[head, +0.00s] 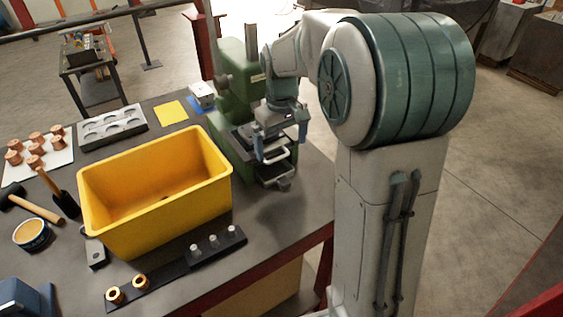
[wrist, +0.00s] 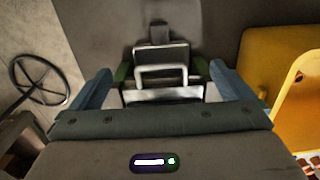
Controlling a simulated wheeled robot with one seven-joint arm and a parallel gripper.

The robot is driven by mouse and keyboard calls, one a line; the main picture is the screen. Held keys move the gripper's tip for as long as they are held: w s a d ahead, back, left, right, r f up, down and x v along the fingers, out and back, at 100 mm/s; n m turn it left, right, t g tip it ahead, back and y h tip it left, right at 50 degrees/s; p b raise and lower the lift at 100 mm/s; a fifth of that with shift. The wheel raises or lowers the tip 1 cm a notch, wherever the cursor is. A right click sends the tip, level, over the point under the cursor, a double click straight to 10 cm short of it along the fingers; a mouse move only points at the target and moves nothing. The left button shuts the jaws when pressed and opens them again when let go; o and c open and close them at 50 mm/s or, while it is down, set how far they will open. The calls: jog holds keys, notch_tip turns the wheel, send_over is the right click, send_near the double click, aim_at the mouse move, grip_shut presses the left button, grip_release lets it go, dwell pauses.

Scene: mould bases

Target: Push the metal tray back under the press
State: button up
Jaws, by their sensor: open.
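The green press (head: 238,85) stands at the right end of the table. The metal tray (head: 279,179) shows low at the front of the press, below my gripper (head: 280,141). How far the tray sits out from the press is hard to tell, as my gripper and arm cover part of it. In the wrist view my gripper (wrist: 161,72) is open, with one blue finger on each side. A pale U-shaped handle (wrist: 161,72) and the metal tray (wrist: 162,53) show between the fingers. I cannot tell whether either finger touches them.
A large yellow bin (head: 155,190) stands just left of the press. A black strip with pegs (head: 216,246) and copper rings (head: 140,282) lies in front of it. A grey mould plate (head: 112,127) lies behind. The table's right corner is clear.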

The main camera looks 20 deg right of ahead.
aim_at(281, 178)
notch_tip(281, 178, down, 12)
jog(key=shift+r, duration=0.1)
jog(key=shift+c, duration=0.3)
jog(key=c, duration=0.7)
